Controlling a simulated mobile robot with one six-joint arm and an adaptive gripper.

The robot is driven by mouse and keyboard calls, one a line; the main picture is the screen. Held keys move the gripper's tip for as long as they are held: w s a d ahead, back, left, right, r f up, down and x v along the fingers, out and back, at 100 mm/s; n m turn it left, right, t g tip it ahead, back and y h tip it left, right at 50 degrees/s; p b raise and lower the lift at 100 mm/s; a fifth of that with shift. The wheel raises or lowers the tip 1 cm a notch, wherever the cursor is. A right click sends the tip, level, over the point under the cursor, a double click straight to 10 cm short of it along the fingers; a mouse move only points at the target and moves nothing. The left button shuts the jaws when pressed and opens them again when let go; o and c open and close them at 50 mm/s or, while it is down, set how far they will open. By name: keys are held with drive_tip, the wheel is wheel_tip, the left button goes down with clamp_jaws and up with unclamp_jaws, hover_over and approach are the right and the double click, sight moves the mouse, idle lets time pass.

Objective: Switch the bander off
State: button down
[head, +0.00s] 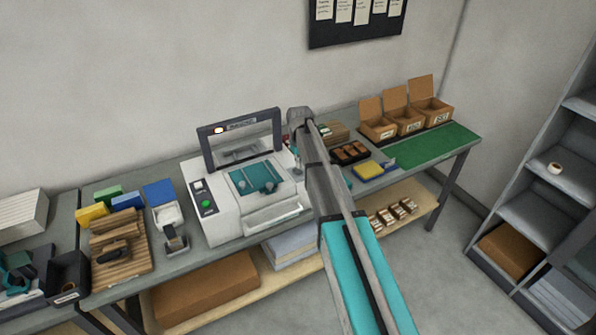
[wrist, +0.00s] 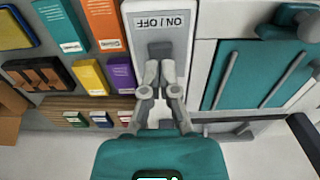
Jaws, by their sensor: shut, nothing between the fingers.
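The bander (head: 215,215) is the white machine on the bench, with a dark arch over a teal bed. A lamp (head: 218,130) on its arch glows pale orange. In the wrist view its teal bed (wrist: 250,75) is at the right. A white ON / OFF panel (wrist: 160,20) stands beside the bed there. My gripper (wrist: 160,52) is shut and empty, its tips together over this panel below the label. They cover whatever switch is under them, and contact cannot be told. In the head view my arm hides the panel and gripper tips.
The arch (wrist: 305,138) rises close by in the wrist view. A black tray (head: 350,153), a yellow box (head: 368,170) and open cartons (head: 405,122) stand right of the bander. A green mat (head: 435,145) lies clear. Colored boxes (head: 125,200) crowd the left.

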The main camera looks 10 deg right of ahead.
sight(299, 172)
drive_tip(key=shift+f+b, duration=1.15)
drive_tip(key=shift+f, duration=0.15)
wheel_tip(299, 172, up, 7)
drive_tip(key=p, duration=0.7)
drive_tip(key=shift+r, duration=0.1)
idle(0.7)
